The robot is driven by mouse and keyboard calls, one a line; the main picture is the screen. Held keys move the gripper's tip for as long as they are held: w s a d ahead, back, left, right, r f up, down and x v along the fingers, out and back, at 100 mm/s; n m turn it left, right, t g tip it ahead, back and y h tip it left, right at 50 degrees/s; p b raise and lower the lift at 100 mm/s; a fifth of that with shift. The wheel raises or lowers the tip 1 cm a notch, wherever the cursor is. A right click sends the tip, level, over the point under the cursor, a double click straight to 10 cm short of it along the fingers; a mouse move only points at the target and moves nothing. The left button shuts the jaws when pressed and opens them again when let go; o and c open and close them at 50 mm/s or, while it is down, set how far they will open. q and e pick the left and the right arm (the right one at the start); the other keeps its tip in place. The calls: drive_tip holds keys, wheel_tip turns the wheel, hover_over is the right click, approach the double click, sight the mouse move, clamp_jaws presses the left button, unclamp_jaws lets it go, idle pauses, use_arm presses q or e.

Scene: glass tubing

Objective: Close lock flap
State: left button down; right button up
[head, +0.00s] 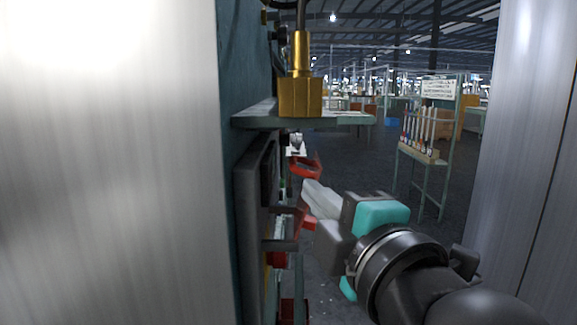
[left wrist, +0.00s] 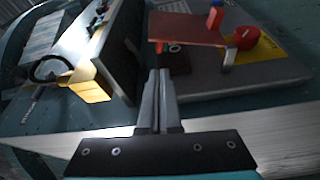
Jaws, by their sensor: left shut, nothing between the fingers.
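A red plate that looks like the lock flap (left wrist: 192,29) shows in the left wrist view above a grey panel, standing out from it. My left gripper (left wrist: 157,78) is shut and empty, with its fingertips just below the flap's left corner. I cannot tell whether they touch it. In the head view my left gripper (head: 308,193) points left at the grey panel (head: 256,190), between an upper red piece (head: 306,168) and a lower red piece (head: 307,219). I cannot tell which of these is the flap. My right gripper is not in view.
A red knob (left wrist: 245,38) on a yellow plate sits right of the flap. A shelf (head: 345,118) with a brass fitting (head: 300,85) juts out above the panel. Large metallic surfaces fill both sides of the head view. A rack of tubes (head: 420,150) stands farther back.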

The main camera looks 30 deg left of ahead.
use_arm(q)
drive_tip(key=p+x, duration=0.2)
drive_tip(key=x, duration=0.7)
drive_tip(key=shift+a+n+p, duration=0.3)
drive_tip(key=shift+a, duration=0.25)
